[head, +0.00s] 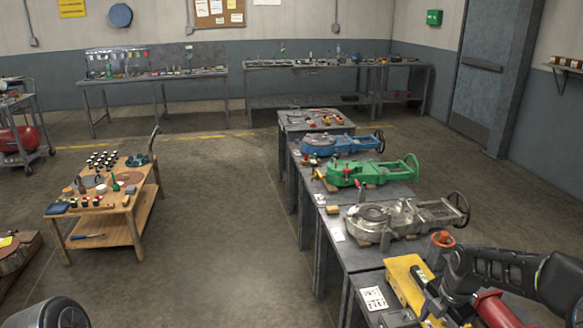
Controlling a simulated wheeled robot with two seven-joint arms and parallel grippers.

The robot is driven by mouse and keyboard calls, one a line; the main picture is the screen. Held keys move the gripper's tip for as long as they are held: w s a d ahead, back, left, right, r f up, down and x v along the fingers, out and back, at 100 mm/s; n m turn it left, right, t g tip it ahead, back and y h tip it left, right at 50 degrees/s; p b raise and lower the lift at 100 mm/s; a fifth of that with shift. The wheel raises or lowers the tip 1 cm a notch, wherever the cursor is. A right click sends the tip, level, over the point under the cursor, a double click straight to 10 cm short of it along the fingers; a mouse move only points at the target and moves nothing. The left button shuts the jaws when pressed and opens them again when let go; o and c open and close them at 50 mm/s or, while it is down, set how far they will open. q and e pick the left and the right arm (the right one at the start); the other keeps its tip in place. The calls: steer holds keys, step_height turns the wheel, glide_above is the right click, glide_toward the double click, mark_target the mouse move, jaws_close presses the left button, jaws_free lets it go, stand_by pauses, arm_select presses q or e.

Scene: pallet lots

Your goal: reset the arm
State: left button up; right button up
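My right arm (510,272) comes in from the right as dark jointed links, low over the near end of the workbench row. It bends down beside a yellow block-like part (405,280). Its gripper end (434,304) is small and dark against the bench, and I cannot make out the fingers or anything between them. A dark rounded piece (50,314) at the bottom left edge looks like part of my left arm. My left gripper is not in view.
Grey (400,218), green (370,170) and blue (343,144) machines line the workbenches. A red part (496,311) and an orange-topped item (443,239) are close to my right arm. A wooden cart (142,215) stands left. The middle floor is clear.

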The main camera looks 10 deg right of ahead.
steer(key=a+f+m+t+y, duration=0.3)
steer(key=a+f+m, duration=1)
steer(key=a+m, duration=0.35)
steer(key=s+a+f+m+g, duration=0.1)
steer(key=s+a+f+m, duration=0.1)
steer(key=s+a, duration=0.3)
steer(key=s+a+f+m+g, duration=0.1)
steer(key=s+a+f, duration=0.3)
steer(key=s, duration=0.7)
steer(key=s+a+f+m+g+y, duration=0.1)
steer(key=s+a+f+m+g, duration=0.1)
steer(key=s+a+f+m, duration=0.2)
steer(key=s+a, duration=0.3)
steer(key=s, duration=0.1)
steer(key=shift+a, duration=0.25)
